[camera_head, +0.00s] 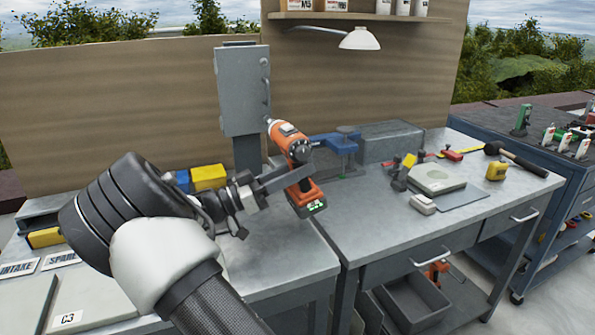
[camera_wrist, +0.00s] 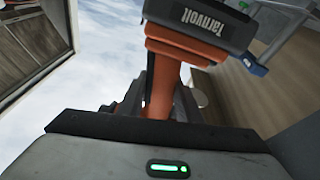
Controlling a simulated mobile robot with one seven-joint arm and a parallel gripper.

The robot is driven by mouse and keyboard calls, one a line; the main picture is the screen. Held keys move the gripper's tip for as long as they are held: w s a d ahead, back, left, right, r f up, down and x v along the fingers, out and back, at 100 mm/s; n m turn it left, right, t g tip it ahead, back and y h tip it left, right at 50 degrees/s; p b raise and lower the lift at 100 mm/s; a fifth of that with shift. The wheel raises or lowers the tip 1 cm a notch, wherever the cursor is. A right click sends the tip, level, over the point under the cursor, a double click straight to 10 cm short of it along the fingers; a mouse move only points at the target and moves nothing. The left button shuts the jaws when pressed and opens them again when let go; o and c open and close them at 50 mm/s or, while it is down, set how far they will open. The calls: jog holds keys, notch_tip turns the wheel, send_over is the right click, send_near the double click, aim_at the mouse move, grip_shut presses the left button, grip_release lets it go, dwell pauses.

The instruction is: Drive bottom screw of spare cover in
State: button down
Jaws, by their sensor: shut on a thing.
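An orange and black power driver (camera_head: 298,152) is in my gripper (camera_head: 288,180), which is shut around its handle. The driver's battery hangs low, with a green light on it. Its nose points up and left, close to the lower right edge of a grey box (camera_head: 240,95) on a post; I cannot tell if they touch. Small fittings show along the box's right edge, but I cannot make out a bottom screw. In the wrist view the driver (camera_wrist: 165,85) fills the middle, and the box and screw cannot be made out.
A blue vise (camera_head: 335,143) stands right of the driver. The bench behind holds a grey case (camera_head: 392,141), a pad with a flat block (camera_head: 437,179), a yellow tape measure (camera_head: 496,170) and a hammer (camera_head: 515,158). Yellow bins (camera_head: 208,177) and signs (camera_head: 62,260) lie left.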

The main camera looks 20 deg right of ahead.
jog(key=shift+w+r, duration=0.2)
jog(key=shift+w, duration=0.6)
dwell(0.9)
jog(key=shift+w+b, duration=0.4)
jog(key=shift+b, duration=1.1)
dwell(1.3)
jog(key=s, duration=0.7)
dwell(1.2)
jog(key=shift+f, duration=0.1)
dwell(0.5)
